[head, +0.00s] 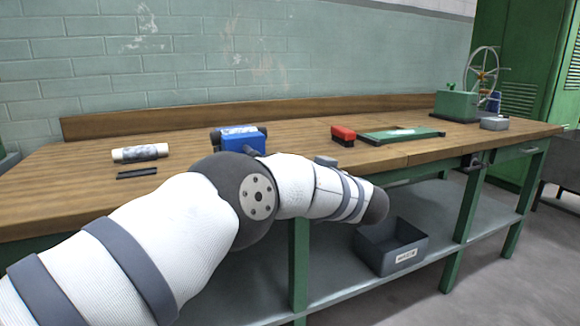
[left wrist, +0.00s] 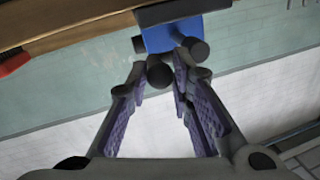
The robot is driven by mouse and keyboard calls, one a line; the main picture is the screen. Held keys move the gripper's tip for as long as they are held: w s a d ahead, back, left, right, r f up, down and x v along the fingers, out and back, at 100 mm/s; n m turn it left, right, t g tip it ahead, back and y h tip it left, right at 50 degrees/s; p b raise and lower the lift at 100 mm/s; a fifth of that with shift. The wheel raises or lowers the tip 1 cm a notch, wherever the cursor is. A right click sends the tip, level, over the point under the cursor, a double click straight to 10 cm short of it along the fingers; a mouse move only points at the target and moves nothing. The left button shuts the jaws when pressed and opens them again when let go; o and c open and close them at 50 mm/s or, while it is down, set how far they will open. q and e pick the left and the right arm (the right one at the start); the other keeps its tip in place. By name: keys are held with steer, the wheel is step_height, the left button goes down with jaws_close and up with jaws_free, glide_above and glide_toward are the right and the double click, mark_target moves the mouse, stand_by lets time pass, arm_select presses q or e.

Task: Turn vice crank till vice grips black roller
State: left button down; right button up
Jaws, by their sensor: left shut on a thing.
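The blue vice (head: 240,138) stands on the bench behind my left arm, which hides part of its front. Dark parts show at both its sides; I cannot tell which is the black roller. In the left wrist view, the blue vice body (left wrist: 172,37) is at the top, with several dark round parts around it. My left gripper (left wrist: 160,68) has purple-padded fingers on either side of a dark round knob (left wrist: 159,75), apparently the crank's, and is shut on it. In the head view my left gripper is hidden. My right gripper is in neither view.
On the bench lie a white roll (head: 140,153), a black bar (head: 137,173), a red block (head: 343,135) and a green tray (head: 385,137). A green box with a spoked wheel (head: 484,76) stands at the right end. A grey bin (head: 378,251) sits on the lower shelf.

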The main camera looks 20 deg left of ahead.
arm_select(q)
steer(key=c, duration=1.5)
jaws_free()
steer(key=shift+s+r, duration=0.1)
steer(key=shift+r, duration=0.05)
steer(key=shift+o, duration=0.7)
steer(key=shift+s+r, duration=0.1)
steer(key=shift+s, duration=0.05)
steer(key=shift+d, duration=0.1)
steer(key=v, duration=1.1)
steer(key=shift+s+d, duration=0.15)
steer(key=shift+d, duration=0.2)
